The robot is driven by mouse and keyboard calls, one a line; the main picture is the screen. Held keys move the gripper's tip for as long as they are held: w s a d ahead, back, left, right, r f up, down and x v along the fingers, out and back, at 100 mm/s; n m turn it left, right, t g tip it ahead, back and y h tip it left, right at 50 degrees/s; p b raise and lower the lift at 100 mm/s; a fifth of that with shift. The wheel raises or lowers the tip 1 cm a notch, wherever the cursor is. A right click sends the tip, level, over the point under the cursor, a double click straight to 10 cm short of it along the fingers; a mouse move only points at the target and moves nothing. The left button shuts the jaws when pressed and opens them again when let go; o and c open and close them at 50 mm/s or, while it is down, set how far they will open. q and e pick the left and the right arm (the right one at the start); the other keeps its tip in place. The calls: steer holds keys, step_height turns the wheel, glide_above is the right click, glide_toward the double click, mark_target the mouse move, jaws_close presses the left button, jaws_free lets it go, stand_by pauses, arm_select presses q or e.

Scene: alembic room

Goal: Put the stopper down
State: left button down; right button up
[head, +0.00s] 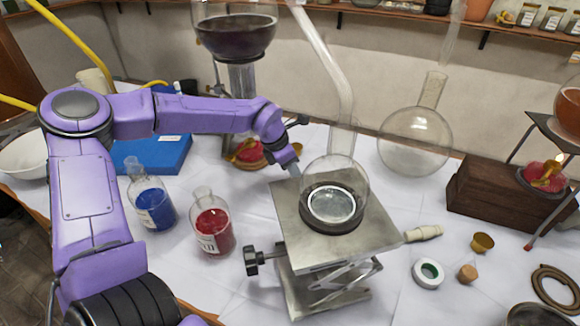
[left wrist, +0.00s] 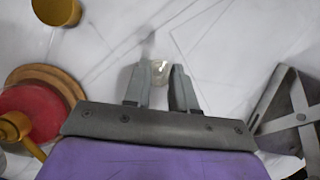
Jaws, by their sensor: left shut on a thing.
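My left gripper (head: 295,169) reaches in over the table, just behind and left of the round flask on the lab jack. In the left wrist view its two grey fingers (left wrist: 162,88) are shut on a small clear, pale piece, the stopper (left wrist: 160,70). The stopper sits between the fingertips, above the white tabletop; I cannot tell whether it touches the surface. In the head view the stopper cannot be made out. My right gripper is in neither view.
The lab jack (head: 290,229) bears a round flask (head: 350,173) close to the gripper. Bottles of blue liquid (head: 153,205) and red liquid (head: 213,228) stand left. A red burner (left wrist: 28,103) and a brass cup (left wrist: 56,12) lie near. White cloth (left wrist: 235,50) beside the fingers is clear.

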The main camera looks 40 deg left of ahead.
arm_select(q)
steer(key=shift+f, duration=0.15)
steer(key=c, duration=0.9)
jaws_free()
steer(key=shift+r, duration=0.25)
steer(key=p+v, duration=0.2)
steer(key=v, duration=1)
